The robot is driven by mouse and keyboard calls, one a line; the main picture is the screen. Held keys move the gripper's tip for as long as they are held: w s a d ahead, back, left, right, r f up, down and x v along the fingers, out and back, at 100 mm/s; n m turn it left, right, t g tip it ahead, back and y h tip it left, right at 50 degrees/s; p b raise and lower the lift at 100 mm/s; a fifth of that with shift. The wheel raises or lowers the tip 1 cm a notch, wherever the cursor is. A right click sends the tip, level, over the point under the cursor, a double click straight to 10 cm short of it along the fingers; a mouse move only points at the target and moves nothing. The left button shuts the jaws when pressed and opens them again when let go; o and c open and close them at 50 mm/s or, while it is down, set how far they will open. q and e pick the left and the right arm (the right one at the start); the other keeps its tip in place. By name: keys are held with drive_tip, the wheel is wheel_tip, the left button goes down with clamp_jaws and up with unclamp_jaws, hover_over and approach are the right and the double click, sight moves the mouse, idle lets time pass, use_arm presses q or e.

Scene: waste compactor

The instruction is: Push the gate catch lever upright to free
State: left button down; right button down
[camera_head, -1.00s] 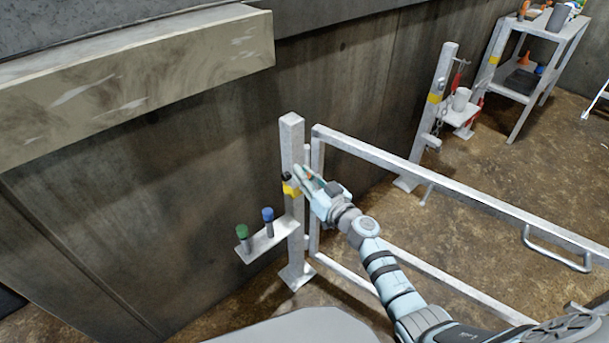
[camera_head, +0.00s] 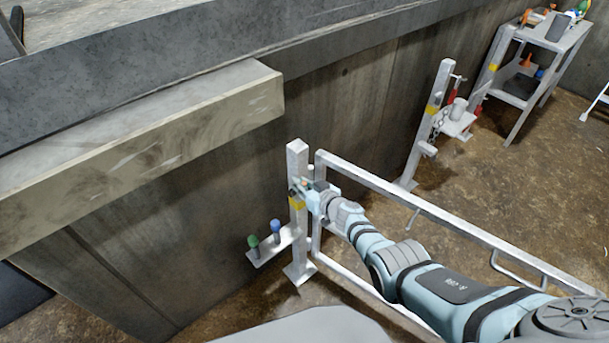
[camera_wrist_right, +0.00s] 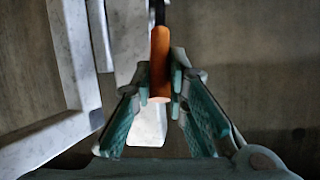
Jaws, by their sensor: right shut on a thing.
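The gate catch lever shows in the right wrist view as an orange handle (camera_wrist_right: 160,72) on a dark rod. My right gripper (camera_wrist_right: 163,84) is shut on this handle, with one finger on each side of it. In the head view my right gripper (camera_head: 308,190) is at the grey gate post (camera_head: 299,247), just above its yellow band (camera_head: 297,204). The lever is mostly hidden there by the gripper, so its exact tilt cannot be told. The grey tube gate (camera_head: 430,208) extends right from beside the post. My left gripper is not in view.
A small shelf (camera_head: 265,251) on the post carries a green-topped knob (camera_head: 253,241) and a blue-topped knob (camera_head: 275,226). A concrete wall (camera_head: 200,215) stands close behind. A second post (camera_head: 430,120) and a rack (camera_head: 550,40) stand far right.

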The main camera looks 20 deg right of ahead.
drive_tip(key=shift+w, duration=0.1)
drive_tip(key=c, duration=1.6)
unclamp_jaws()
drive_tip(key=shift+o, duration=0.2)
drive_tip(key=shift+s+d+r, duration=0.1)
drive_tip(key=shift+s+r, duration=0.05)
drive_tip(key=shift+s, duration=0.45)
drive_tip(key=s+d, duration=0.3)
drive_tip(key=s, duration=1)
drive_tip(key=shift+s+d+r, duration=0.2)
drive_tip(key=shift+d+r, duration=0.05)
drive_tip(key=shift+r, duration=0.15)
